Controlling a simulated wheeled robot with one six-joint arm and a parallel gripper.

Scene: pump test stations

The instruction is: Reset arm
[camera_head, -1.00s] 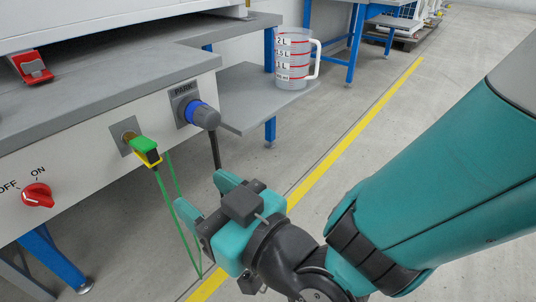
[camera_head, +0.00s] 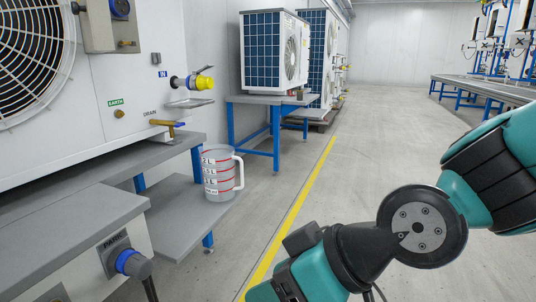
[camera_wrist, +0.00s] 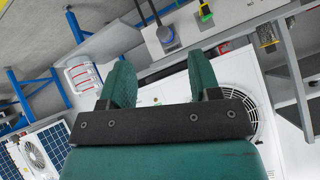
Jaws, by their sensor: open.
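My gripper shows in the wrist view (camera_wrist: 161,88), its two teal fingers apart with nothing between them. In the head view only my wrist and the rear of the gripper body show at the bottom; the fingertips are out of frame. My arm is bent, with its elbow joint at the right, over open floor. The gripper touches nothing that I can see.
A clear measuring jug (camera_head: 218,174) stands on a grey shelf (camera_head: 180,218) at the left. A blue plug sits in the PARK socket (camera_head: 130,262). A white pump unit (camera_head: 135,80) has a yellow connector (camera_head: 203,83). The floor beyond the yellow line (camera_head: 300,200) is clear.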

